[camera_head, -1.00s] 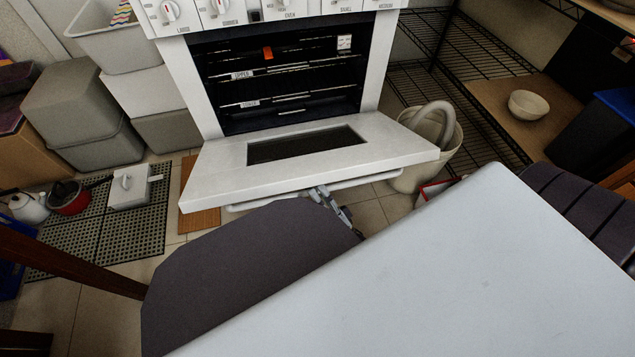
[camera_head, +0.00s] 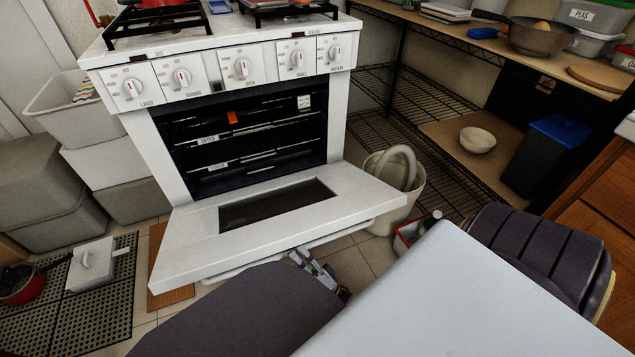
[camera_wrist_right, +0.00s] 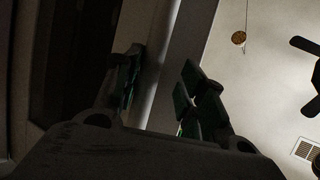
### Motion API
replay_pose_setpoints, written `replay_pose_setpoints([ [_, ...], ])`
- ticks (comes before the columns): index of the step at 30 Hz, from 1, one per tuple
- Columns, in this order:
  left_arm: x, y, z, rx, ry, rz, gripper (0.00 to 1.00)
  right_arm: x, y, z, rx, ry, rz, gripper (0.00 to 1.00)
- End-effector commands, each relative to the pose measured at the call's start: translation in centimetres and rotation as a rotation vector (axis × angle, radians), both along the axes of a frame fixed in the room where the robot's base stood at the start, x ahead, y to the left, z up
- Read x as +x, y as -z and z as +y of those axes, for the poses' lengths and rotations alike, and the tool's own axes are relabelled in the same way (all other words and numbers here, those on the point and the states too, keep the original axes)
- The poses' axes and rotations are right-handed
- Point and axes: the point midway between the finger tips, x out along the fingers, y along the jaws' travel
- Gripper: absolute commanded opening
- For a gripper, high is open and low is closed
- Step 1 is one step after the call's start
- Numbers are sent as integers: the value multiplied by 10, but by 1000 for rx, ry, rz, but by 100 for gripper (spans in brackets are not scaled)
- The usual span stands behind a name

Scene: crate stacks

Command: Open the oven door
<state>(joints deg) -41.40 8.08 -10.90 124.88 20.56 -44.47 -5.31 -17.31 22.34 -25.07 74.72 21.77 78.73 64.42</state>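The white oven (camera_head: 235,85) stands ahead in the head view. Its door (camera_head: 180,240) is folded down, close to level, with a dark window in it. The dark cavity with its racks (camera_head: 240,145) is exposed. The door's handle (camera_head: 240,270) runs along the underside of the front edge, partly hidden. My right gripper (camera_head: 300,256) is below that edge at the handle, its tips partly hidden. In the right wrist view its green-padded fingers (camera_wrist_right: 163,85) are spread apart, with a pale bar-like strip (camera_wrist_right: 150,95) showing between them. Contact is unclear. My left gripper is not in view.
Grey bins (camera_head: 75,110) stand left of the oven. A white bucket (camera_head: 405,205) stands close to the door's right end, with a wire shelf (camera_head: 375,85) behind. A black mat (camera_head: 60,320) with a white box (camera_head: 92,265) lies at the left.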

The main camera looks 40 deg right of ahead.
Motion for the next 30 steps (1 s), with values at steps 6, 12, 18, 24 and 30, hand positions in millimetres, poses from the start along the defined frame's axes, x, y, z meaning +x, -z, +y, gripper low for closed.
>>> replay_pose_setpoints([
  [6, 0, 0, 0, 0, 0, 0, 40, -3, 9, -3, 0, 0, 1, 41],
  [12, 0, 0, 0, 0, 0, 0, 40, -5, 16, -6, -1, 1, 1, 41],
  [18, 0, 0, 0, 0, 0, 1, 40, -8, 24, -8, -1, 1, 2, 41],
  [24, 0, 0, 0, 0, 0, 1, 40, -10, 32, -11, 1, 1, 2, 41],
  [30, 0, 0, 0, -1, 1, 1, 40, -13, 39, -13, 1, 1, 1, 41],
])
